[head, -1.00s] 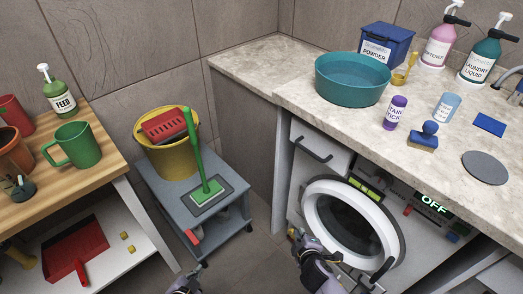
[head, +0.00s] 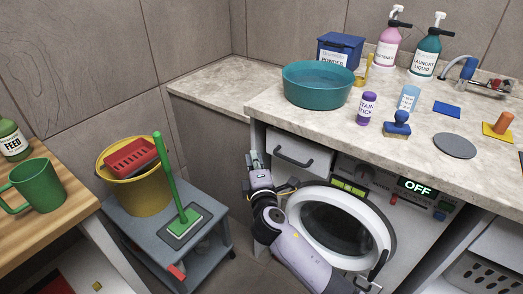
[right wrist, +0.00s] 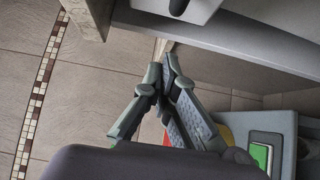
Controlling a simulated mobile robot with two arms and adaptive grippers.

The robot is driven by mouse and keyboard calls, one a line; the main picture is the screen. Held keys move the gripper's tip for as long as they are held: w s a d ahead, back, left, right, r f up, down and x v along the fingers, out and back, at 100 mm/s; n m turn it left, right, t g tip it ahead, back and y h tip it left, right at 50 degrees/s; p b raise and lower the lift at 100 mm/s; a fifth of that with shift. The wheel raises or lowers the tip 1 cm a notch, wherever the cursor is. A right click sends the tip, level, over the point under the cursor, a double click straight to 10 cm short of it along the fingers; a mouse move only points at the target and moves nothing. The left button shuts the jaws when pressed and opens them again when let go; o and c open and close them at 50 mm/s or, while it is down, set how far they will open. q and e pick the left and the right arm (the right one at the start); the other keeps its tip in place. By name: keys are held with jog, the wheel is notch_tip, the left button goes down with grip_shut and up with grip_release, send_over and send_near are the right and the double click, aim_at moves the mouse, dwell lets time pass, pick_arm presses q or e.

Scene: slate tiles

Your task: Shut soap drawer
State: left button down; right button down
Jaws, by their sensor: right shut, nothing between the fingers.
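The soap drawer (head: 299,147) is the white front with a dark bar handle (head: 293,159) at the washing machine's upper left, under the counter. It appears to stand out from the machine's front; how far is hard to tell. My right gripper (head: 255,158) is shut and empty, just left of the drawer, fingers pointing up and apart from it. In the right wrist view its closed fingertips (right wrist: 168,66) are below a white part with a dark handle end (right wrist: 178,6), likely the drawer. My left gripper is out of view.
The round washer door (head: 385,235) is below the drawer, behind my right forearm. The stone counter (head: 300,118) overhangs above. Bare floor shows between trolley and machine.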

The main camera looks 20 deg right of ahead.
jog(key=shift+w+d, duration=1.6)
jog(key=shift+w, duration=0.2)
